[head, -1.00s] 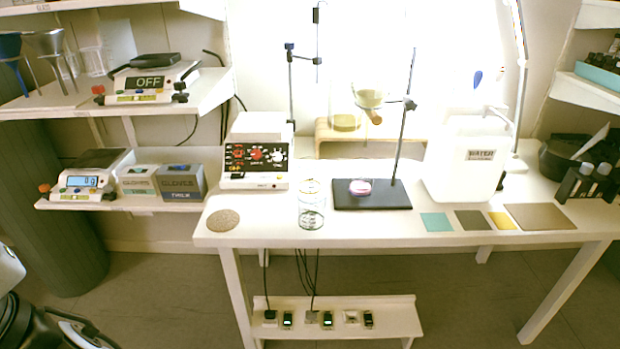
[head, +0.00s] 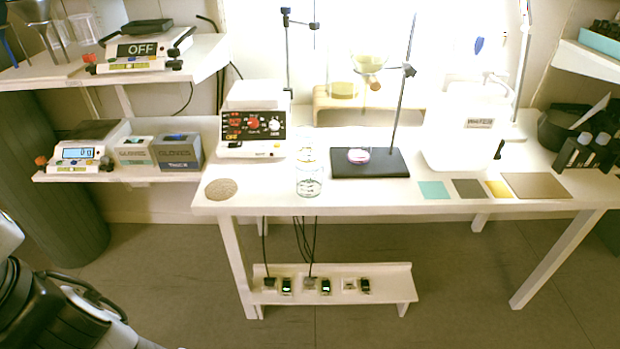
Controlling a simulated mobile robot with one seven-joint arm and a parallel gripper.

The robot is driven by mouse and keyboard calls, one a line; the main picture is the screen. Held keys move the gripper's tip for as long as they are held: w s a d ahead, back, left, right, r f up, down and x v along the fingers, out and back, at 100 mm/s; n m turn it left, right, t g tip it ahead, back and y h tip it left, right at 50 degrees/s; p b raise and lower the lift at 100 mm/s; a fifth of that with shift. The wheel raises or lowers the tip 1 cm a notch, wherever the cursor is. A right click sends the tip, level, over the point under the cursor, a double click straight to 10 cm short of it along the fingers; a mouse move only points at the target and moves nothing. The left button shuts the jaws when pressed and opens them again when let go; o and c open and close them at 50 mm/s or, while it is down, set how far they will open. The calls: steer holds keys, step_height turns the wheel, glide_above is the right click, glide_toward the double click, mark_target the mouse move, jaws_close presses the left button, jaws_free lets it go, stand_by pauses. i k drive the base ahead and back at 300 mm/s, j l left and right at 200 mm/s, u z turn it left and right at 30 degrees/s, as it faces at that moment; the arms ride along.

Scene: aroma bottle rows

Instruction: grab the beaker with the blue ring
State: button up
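A clear glass vessel (head: 309,182) stands upright on the white table, between the control box and the dark stand base. It looks like a beaker or cylinder with markings; its upper part is washed out against the white behind it. I cannot make out a blue ring on any of these. My arm shows at the lower left, well away from the table. My gripper is not in view.
A low shelf (head: 390,285) with small devices sits below. Floor in front is open.

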mark_target(359, 146)
steer(key=i+l+u, duration=0.15)
steer(key=u, duration=0.2)
steer(key=i+l+u, duration=0.15)
steer(key=l+u, duration=0.2)
steer(key=i+l+u, duration=0.1)
steer(key=l+u, duration=0.25)
